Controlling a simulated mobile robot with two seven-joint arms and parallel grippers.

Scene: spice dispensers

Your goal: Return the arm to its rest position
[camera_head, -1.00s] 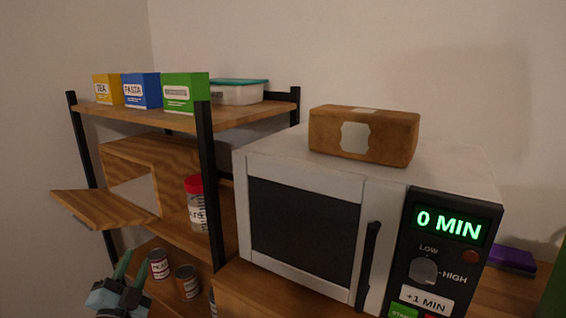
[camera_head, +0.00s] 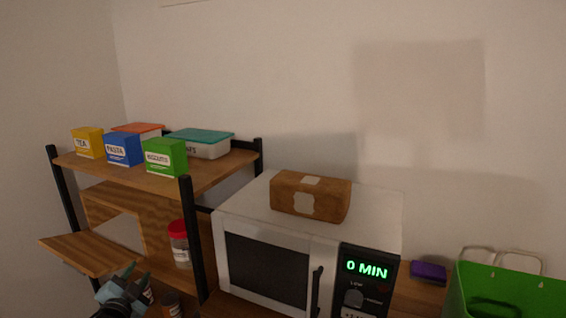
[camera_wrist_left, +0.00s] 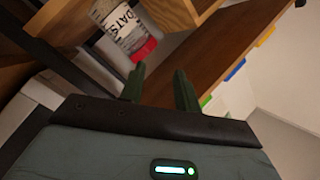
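My left gripper (camera_head: 132,273) is at the lower left of the head view, in front of the shelf unit's lower part. Its two green fingers also show in the left wrist view (camera_wrist_left: 159,88), standing apart with nothing between them. A jar with a red lid (camera_head: 180,246) stands inside the shelf, to the right of the gripper in the head view. In the left wrist view the jar (camera_wrist_left: 124,30), labelled OATS or similar, appears tilted beyond the fingers, apart from them. My right gripper is not in view.
The shelf's open wooden flap (camera_head: 88,252) juts out above and left of the gripper. Cans (camera_head: 170,304) stand low on the shelf, partly hidden. The microwave (camera_head: 266,270) is to the right with a brown package (camera_head: 310,196) on top. A green bin (camera_head: 512,290) is far right.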

